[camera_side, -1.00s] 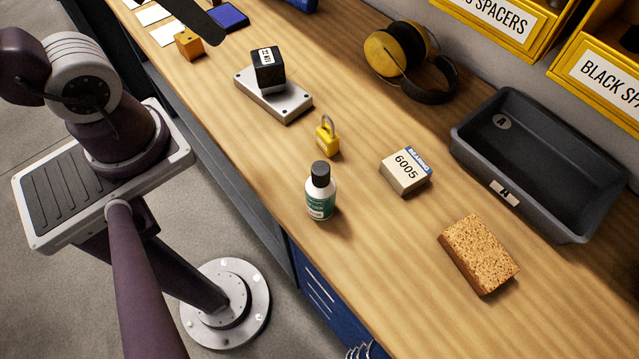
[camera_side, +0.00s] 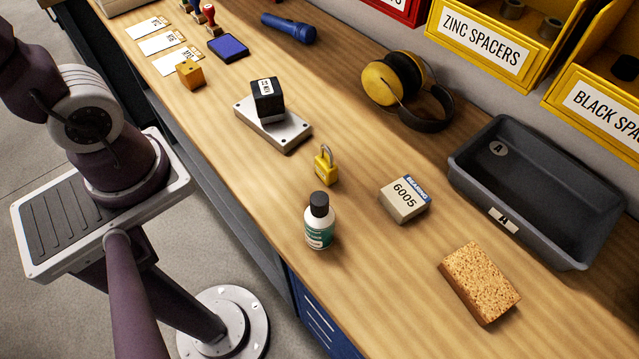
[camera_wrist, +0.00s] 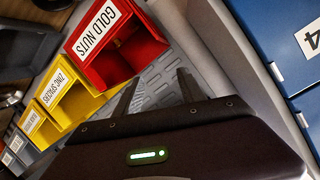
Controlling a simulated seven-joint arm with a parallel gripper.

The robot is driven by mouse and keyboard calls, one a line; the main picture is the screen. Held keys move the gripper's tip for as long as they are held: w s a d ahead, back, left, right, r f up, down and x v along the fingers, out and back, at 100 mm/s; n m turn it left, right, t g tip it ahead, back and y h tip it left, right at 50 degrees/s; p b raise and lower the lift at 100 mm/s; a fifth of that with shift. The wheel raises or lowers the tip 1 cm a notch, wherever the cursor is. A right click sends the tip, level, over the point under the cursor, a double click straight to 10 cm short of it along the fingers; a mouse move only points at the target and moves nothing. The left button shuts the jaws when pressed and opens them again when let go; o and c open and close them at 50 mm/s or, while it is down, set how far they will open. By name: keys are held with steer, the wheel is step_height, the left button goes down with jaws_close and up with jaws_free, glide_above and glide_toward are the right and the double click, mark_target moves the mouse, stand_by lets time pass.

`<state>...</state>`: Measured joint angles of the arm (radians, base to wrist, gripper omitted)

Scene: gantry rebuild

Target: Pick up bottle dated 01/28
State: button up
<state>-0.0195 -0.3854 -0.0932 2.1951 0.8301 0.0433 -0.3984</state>
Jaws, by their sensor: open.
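One bottle (camera_side: 319,226), white with a black cap and a green label, stands upright on the wooden bench in the side view. Its label is too small for me to read a date. My gripper (camera_wrist: 158,84) shows only in the wrist view, where its two dark fingers stand apart with nothing between them. It points toward the wall bins, and the bottle is not in that view. The side view does not show my gripper.
Near the bottle are a yellow padlock (camera_side: 326,165), a boxed bearing (camera_side: 405,199) and a sponge (camera_side: 479,283). A grey tray (camera_side: 468,178) and earmuffs (camera_side: 392,80) lie behind. The wrist view shows a red bin (camera_wrist: 129,52) and a blue cabinet (camera_wrist: 285,40).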

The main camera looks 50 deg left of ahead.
steer(key=w+d+m+h, duration=0.2)
steer(key=d+m+h, duration=0.25)
steer(key=d, duration=0.25)
steer(key=m+g+h, duration=0.8)
steer(key=m+g, duration=0.4)
steer(key=g, duration=0.7)
glide_above(321, 212)
steer(key=w+a, duration=0.2)
steer(key=a, duration=0.1)
step_height(321, 212, down, 10)
steer(key=f, duration=0.1)
steer(key=shift+n+g, duration=0.25)
steer(key=shift+g, duration=0.05)
steer(key=f, duration=1.7)
steer(key=shift+s+f, duration=0.3)
steer(key=shift+s, duration=0.1)
steer(key=x, duration=0.5)
steer(key=shift+d+f, duration=0.1)
steer(key=shift+f, duration=0.3)
jaws_close()
steer(key=shift+w, duration=0.1)
